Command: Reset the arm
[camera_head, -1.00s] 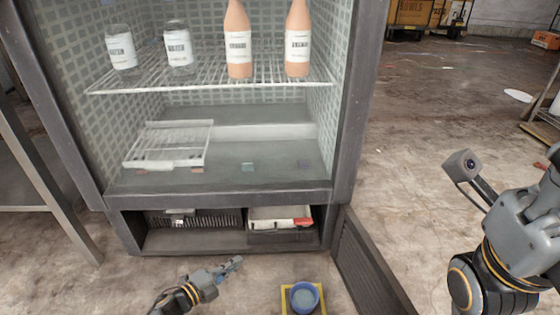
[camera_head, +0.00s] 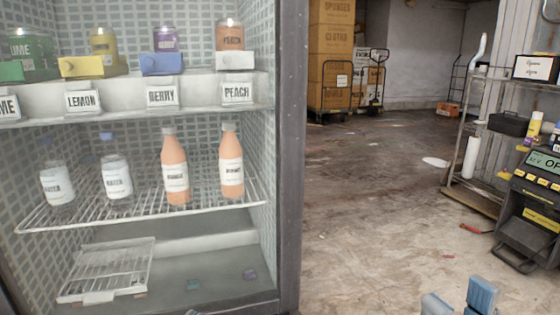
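My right gripper (camera_head: 459,300) shows at the bottom edge, right of the middle, as two blue-grey fingertips. They stand apart with a gap between them, and nothing shows in the gap. The rest of the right arm is below the picture. My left gripper is not clearly in view.
A loose rack (camera_head: 108,270) lies below. At right are a metal shelf and a dark machine (camera_head: 535,200). Bare floor (camera_head: 380,220) lies between.

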